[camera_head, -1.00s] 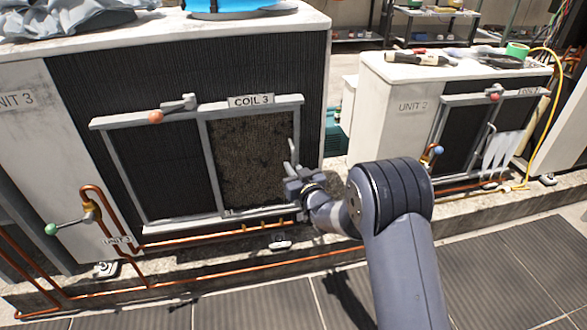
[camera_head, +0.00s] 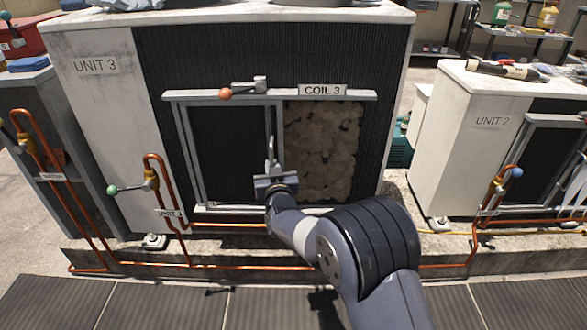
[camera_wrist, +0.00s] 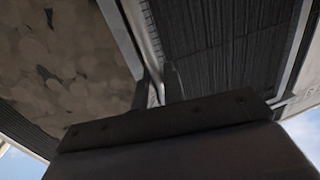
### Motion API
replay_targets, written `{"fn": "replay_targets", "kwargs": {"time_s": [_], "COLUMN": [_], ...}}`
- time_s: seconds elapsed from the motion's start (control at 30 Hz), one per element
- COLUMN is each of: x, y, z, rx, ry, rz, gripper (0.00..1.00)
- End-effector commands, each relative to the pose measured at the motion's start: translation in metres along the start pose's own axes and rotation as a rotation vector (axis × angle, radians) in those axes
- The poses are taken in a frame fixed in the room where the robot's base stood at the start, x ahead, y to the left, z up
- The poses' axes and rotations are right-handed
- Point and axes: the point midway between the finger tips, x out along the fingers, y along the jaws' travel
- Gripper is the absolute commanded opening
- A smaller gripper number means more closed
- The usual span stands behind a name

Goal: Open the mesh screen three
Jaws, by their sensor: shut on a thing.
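The mesh screen three (camera_head: 233,150) is a grey-framed sliding panel on the front of unit 3, below the COIL 3 label (camera_head: 322,90). It stands over the left half of the opening. The right half is uncovered and shows a bare, dirty tan coil face (camera_head: 322,150), also at upper left in the wrist view (camera_wrist: 60,60). My gripper (camera_head: 272,175) is shut on the screen's upright handle (camera_head: 270,150) at the panel's right edge. In the wrist view, my gripper (camera_wrist: 172,85) is at the handle, its grip partly hidden.
An orange-knobbed lever (camera_head: 240,90) sits on the top rail. A green-knobbed valve (camera_head: 130,187) and copper pipes stand at lower left. Unit 2 (camera_head: 470,150) stands to the right beyond a gap. The tiled floor in front (camera_head: 150,305) is clear.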

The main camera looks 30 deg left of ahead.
Motion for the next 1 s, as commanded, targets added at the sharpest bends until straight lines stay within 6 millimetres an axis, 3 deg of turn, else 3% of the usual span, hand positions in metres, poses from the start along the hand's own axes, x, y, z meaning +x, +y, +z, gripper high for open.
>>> {"fn": "replay_targets", "kwargs": {"time_s": [0.2,0.53,0.57,0.73,1.0], "x": [0.0031,0.0034,0.0034,0.0033,0.0026], "y": [-0.0135,-0.0136,-0.0135,-0.0134,-0.0135], "z": [-0.0005,-0.0008,-0.0009,-0.0007,-0.0005], "rx": [0.000,0.000,0.000,0.000,0.000], "ry": [0.000,0.001,0.001,0.001,0.000], "rz": [0.000,0.001,0.001,0.001,0.001], "gripper": [0.00,0.00,0.12,0.26,0.27]}}
